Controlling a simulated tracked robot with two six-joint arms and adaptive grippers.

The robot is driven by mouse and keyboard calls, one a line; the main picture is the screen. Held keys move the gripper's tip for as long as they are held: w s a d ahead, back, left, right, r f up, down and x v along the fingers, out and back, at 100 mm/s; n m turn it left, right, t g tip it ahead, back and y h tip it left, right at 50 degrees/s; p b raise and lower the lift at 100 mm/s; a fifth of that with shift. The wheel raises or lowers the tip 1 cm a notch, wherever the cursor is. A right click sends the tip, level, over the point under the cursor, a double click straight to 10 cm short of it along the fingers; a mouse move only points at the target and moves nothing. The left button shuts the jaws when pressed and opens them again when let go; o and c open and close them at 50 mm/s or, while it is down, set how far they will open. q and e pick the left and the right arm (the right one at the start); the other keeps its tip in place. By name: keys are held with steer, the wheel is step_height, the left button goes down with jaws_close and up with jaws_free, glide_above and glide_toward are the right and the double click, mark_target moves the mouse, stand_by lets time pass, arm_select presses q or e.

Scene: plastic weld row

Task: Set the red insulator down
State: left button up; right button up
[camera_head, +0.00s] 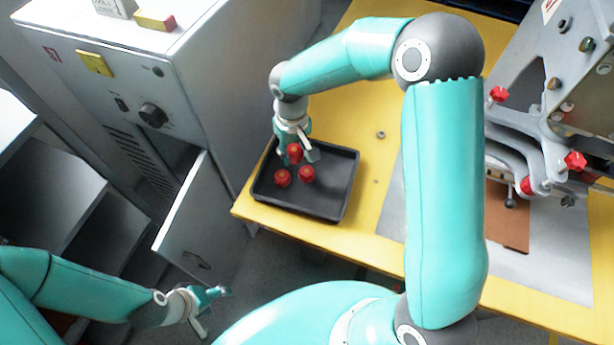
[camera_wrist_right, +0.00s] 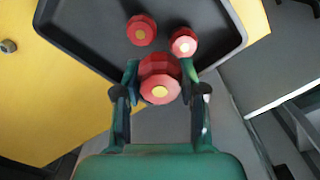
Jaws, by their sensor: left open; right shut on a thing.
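My right gripper (camera_head: 296,155) is shut on a red insulator (camera_head: 294,152) over the black tray (camera_head: 347,183). In the right wrist view the held insulator (camera_wrist_right: 160,78) sits between the fingertips, its yellow-centred end facing the camera. I cannot tell whether it touches the tray. Two more red insulators, one at the left (camera_head: 282,178) and one at the right (camera_head: 306,174), stand in the tray just in front of the gripper. They also show in the right wrist view, at the left (camera_wrist_right: 141,30) and right (camera_wrist_right: 184,42). My left gripper (camera_head: 216,308) is open and empty, low at the left.
The tray lies on the yellow table (camera_head: 366,118), near its left edge. A grey cabinet (camera_head: 215,75) with an open door (camera_head: 190,225) stands left of it. A metal clamp machine (camera_head: 550,150) stands at the right. The tray's front right area is bare.

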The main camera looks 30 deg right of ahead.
steer(key=s+d+r+n+b, duration=0.1)
steer(key=d+r+n+b, duration=0.2)
steer(key=d+r+b, duration=0.1)
step_height(320, 180, up, 5)
steer(key=n+b, duration=0.4)
steer(key=n, duration=0.1)
glide_above(327, 184)
steer(key=shift+n, duration=0.3)
step_height(327, 184, down, 19)
steer(key=shift+f+b, duration=0.1)
steer(key=shift+b, duration=0.5)
steer(key=shift+f, duration=0.1)
steer(key=o, duration=1.2)
steer(key=shift+c, duration=0.2)
